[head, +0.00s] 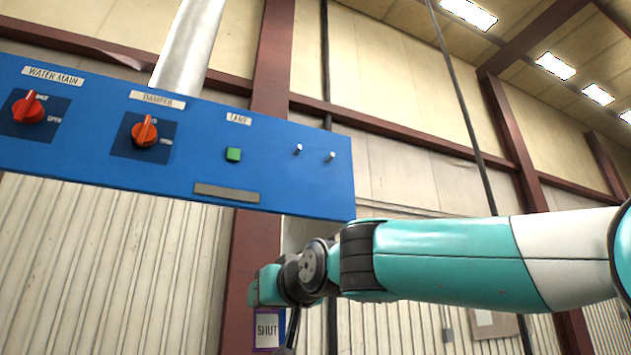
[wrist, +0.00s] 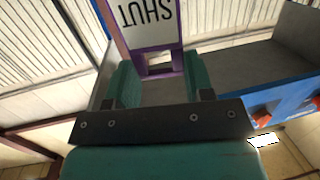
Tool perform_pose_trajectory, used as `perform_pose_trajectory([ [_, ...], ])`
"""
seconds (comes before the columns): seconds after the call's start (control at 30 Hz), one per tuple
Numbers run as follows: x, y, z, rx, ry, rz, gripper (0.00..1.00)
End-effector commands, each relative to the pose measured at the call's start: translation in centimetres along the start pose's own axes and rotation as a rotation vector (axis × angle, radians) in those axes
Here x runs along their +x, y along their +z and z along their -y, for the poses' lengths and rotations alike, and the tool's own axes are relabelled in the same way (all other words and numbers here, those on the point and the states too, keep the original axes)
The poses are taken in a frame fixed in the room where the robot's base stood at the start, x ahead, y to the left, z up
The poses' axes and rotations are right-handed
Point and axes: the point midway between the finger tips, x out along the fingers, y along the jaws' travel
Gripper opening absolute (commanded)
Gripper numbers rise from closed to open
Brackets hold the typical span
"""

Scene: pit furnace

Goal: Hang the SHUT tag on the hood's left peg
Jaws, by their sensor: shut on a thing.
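The SHUT tag (head: 267,329) is white with a purple frame. My gripper (wrist: 162,78) is shut on that loop. In the head view my gripper's fingers are largely hidden by my wrist. The left peg (head: 298,149) and right peg (head: 331,156) are short, pale and bare, at the panel's right end. The tag is well below and left of the pegs.
The panel also carries a red water main knob (head: 28,109), a red-orange damper knob (head: 145,131), a green button (head: 233,154) and a grey strip (head: 226,193). A pale pipe (head: 187,47) rises behind. Open space lies right of the panel, above my arm.

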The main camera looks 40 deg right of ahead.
Motion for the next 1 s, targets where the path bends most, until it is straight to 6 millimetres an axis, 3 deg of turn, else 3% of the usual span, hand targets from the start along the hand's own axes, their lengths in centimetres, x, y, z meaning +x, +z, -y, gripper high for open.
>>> perform_pose_trajectory([
  [0.03,-0.7,-4.9,-0.5,0.002,0.015,0.001,0.26],
  [0.5,-6.5,-28.3,-4.4,0.022,0.133,0.058,0.26],
  [0.7,-8.7,-34.2,-5.3,0.027,0.158,0.077,0.26],
  [0.83,-9.4,-35.8,-5.6,0.028,0.165,0.084,0.26],
  [1.0,-9.4,-36.0,-5.8,0.028,0.168,0.086,0.26],
])
